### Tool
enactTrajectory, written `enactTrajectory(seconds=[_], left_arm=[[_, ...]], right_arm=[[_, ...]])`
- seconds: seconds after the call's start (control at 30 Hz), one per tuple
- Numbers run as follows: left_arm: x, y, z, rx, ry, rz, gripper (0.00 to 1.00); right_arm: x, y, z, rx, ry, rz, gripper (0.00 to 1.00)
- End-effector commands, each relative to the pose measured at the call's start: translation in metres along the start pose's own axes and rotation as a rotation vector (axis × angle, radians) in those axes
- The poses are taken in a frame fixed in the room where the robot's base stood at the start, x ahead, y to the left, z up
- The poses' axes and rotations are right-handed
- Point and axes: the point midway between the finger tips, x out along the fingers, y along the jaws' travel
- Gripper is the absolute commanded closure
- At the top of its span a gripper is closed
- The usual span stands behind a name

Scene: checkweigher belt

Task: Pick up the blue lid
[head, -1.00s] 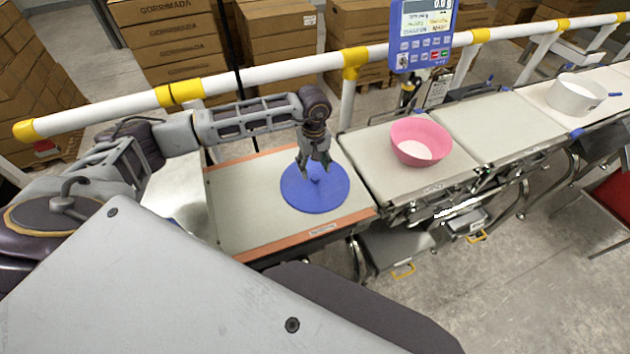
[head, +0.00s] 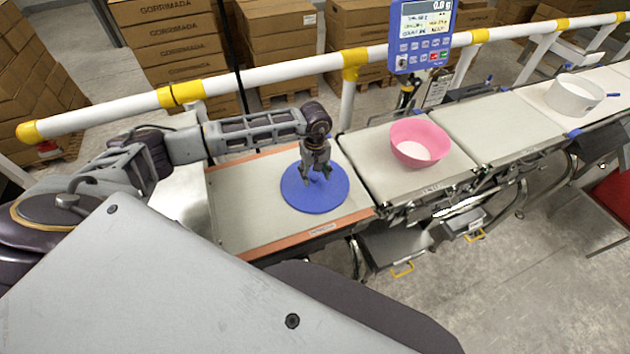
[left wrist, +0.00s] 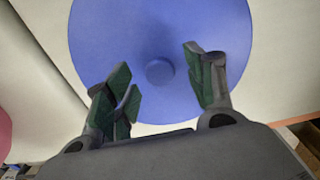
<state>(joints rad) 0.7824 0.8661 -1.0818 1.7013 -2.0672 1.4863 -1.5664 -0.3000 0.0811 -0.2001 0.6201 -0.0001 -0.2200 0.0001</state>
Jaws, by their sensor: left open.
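The blue lid (head: 330,198) is a flat round disc lying on the light belt section at the near left end of the line. It also shows in the left wrist view (left wrist: 200,30), with a small round blue knob (left wrist: 159,71) at its middle. My left gripper (head: 315,180) is directly above the lid, pointing down, with its fingers low around the knob. In the left wrist view the fingers (left wrist: 163,92) are spread apart with the knob between and just beyond them, not touching it. My right gripper is not in view.
A pink bowl (head: 432,136) with white contents stands on the belt section to the right. A white pot (head: 573,96) is farther right. A white and yellow rail (head: 270,72) runs behind the belts, with a blue display (head: 425,35) above it. Cardboard boxes (head: 277,40) stand behind.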

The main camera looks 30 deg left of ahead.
Motion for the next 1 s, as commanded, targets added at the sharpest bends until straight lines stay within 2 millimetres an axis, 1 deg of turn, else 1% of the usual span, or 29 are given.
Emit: enactTrajectory(seconds=[0.1, 0.23, 0.7, 0.73, 0.77, 1.0], left_arm=[[0.012, 0.000, 0.001, 0.000, -0.002, -0.001, 0.45], [0.019, 0.000, 0.000, 0.001, -0.001, 0.000, 0.45], [0.020, 0.000, 0.000, 0.000, 0.000, 0.000, 0.45], [0.020, 0.000, 0.000, 0.000, 0.000, 0.000, 0.47], [0.020, 0.000, 0.000, 0.000, 0.000, 0.000, 0.51], [0.020, 0.000, 0.000, 0.000, 0.000, 0.000, 0.81]], right_arm=[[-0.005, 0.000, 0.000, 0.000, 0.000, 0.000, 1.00], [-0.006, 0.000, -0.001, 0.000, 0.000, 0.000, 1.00], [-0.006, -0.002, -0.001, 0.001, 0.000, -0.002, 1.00], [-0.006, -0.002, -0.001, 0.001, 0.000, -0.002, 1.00], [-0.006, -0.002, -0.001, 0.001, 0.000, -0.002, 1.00], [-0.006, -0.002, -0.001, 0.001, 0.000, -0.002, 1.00]])
